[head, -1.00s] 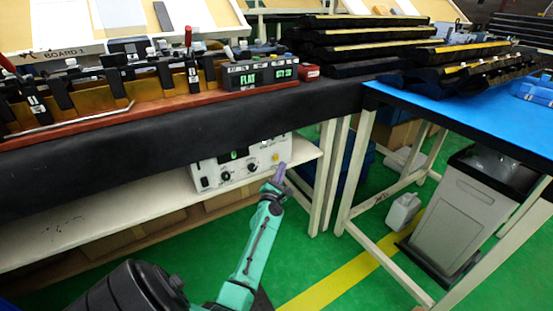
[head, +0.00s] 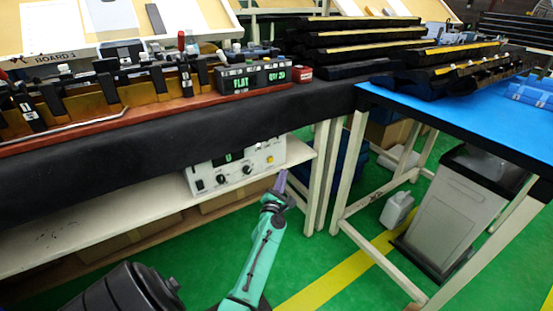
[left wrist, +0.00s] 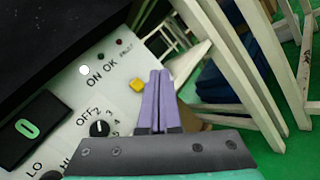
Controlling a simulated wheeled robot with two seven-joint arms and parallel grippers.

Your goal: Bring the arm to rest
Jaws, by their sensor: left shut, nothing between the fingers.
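My left arm comes up from the bottom of the head view in teal. Its left gripper (head: 281,181) has purple fingers and hangs low, in front of the lower shelf and below the black bench top. In the left wrist view the two purple fingers (left wrist: 157,100) lie together, shut with nothing between them. The white control box (left wrist: 80,90) with knobs and a yellow button is close behind the fingers there. In the head view this control box (head: 238,166) stands on the shelf, up and left of the gripper. My right gripper does not show.
The black bench (head: 180,132) carries a clip fixture (head: 110,105) and a FLAT display (head: 252,78). A blue-topped table (head: 455,112) with black trim stacks stands at right. A grey bin (head: 455,205) and a white jug (head: 397,210) are on the green floor. White bench legs (head: 325,175) are close to the gripper.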

